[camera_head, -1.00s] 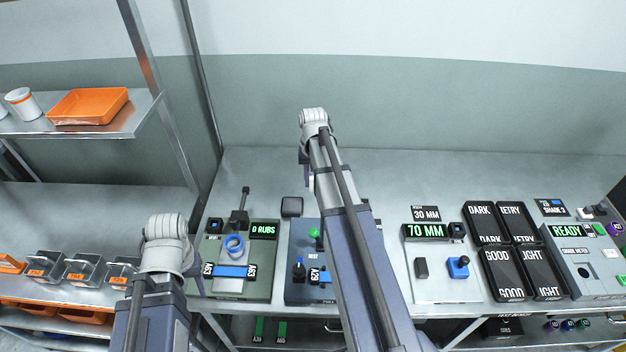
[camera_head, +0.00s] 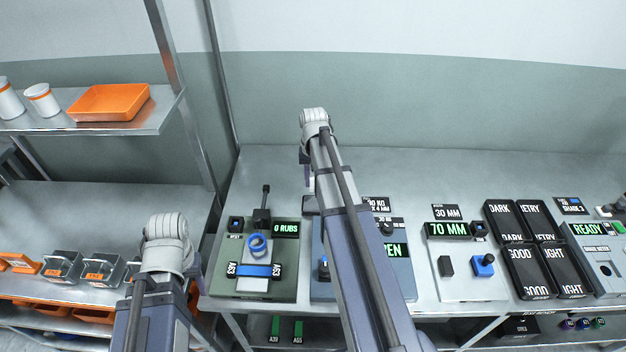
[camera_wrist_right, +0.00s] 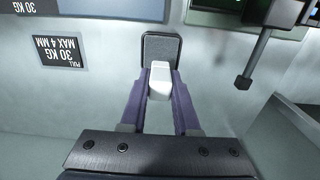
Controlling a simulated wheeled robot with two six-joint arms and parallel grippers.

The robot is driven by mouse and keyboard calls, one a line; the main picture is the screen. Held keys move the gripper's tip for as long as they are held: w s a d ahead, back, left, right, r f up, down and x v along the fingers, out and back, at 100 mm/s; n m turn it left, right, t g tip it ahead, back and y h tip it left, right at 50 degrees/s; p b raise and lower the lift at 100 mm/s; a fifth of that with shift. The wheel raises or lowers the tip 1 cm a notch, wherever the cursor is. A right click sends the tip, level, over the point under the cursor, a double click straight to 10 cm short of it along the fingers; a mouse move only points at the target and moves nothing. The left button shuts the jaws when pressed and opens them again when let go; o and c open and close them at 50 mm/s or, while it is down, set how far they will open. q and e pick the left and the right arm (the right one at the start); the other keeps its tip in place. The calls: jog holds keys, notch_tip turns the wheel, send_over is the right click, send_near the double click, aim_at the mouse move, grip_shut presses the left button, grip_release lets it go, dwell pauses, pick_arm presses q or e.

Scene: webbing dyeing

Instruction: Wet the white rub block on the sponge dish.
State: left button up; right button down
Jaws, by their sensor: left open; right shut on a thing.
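The white rub block (camera_wrist_right: 159,82) is clasped between the purple fingers of my right gripper (camera_wrist_right: 159,90) in the right wrist view. The dark, square sponge dish (camera_wrist_right: 160,47) is just past the block; I cannot tell whether they touch. In the head view the dish (camera_head: 309,204) is mostly covered by my right arm, and my right gripper (camera_head: 305,172) points down above it, with the block hidden. My left gripper (camera_head: 195,268) is low at the left, largely hidden behind its wrist, away from the dish.
The green rub tester (camera_head: 218,280) with a blue ring and blue strip stands left of my right arm. A grey-blue test machine (camera_head: 402,285) is partly behind that arm. A gauge panel (camera_head: 455,288) and black bins (camera_head: 530,270) are to the right. The back of the bench is clear.

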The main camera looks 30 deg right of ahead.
jog(key=shift+a+f+b, duration=0.1)
jog(key=shift+f+b, duration=0.55)
jog(key=shift+f, duration=0.2)
notch_tip(320, 180, down, 4)
jog(key=b, duration=0.3)
jog(key=shift+b, duration=0.4)
jog(key=shift+f+b, duration=0.4)
jog(key=shift+b, duration=0.05)
dwell(1.1)
notch_tip(320, 180, up, 7)
jog(key=p, duration=0.7)
dwell(0.7)
